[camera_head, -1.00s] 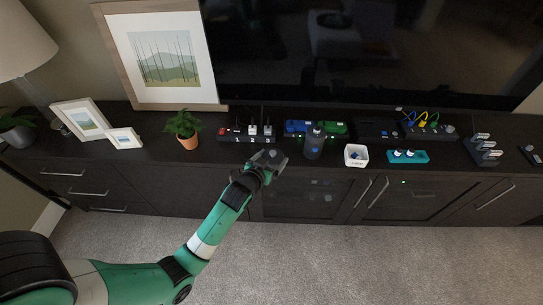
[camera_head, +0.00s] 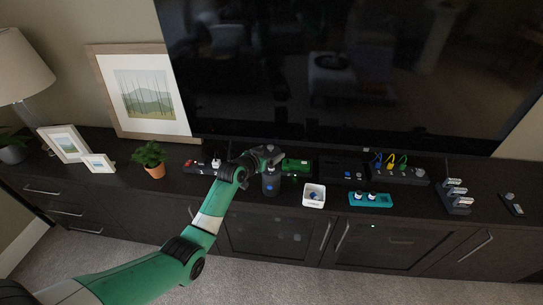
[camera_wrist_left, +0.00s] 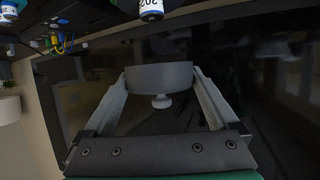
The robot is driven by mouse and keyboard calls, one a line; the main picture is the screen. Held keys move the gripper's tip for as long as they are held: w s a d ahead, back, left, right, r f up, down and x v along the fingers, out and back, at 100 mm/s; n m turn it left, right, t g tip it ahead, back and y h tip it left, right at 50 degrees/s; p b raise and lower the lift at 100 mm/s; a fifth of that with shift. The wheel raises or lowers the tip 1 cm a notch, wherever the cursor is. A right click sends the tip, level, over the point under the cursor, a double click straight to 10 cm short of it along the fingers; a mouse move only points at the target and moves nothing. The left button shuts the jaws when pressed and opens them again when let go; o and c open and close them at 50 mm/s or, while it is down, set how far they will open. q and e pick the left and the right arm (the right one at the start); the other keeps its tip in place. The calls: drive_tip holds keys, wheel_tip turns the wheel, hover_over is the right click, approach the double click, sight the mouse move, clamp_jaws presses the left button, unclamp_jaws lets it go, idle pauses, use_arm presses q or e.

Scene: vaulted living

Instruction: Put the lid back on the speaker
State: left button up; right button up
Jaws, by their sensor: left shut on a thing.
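In the left wrist view, my left gripper (camera_wrist_left: 160,88) is shut on a grey round lid (camera_wrist_left: 158,75) with a small pale knob, one finger on each side. The lid is hard to make out in the head view, and I cannot tell whether it touches the speaker. My right gripper is not in view.
A power strip with cables (camera_head: 398,174) lies farther right. A potted plant (camera_head: 150,158) stands to the left. The large dark television (camera_head: 350,80) rises close behind.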

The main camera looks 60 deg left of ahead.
use_arm(q)
wheel_tip(320, 180, down, 4)
drive_tip(key=b, duration=0.3)
drive_tip(key=shift+w+d+f+b, duration=0.1)
drive_tip(key=shift+f+b, duration=0.95)
drive_tip(key=shift+r+p, duration=0.1)
drive_tip(key=shift+p, duration=0.2)
drive_tip(key=shift+f, duration=0.2)
idle(1.0)
idle(0.4)
drive_tip(key=o, duration=0.9)
drive_tip(key=shift+o, duration=0.2)
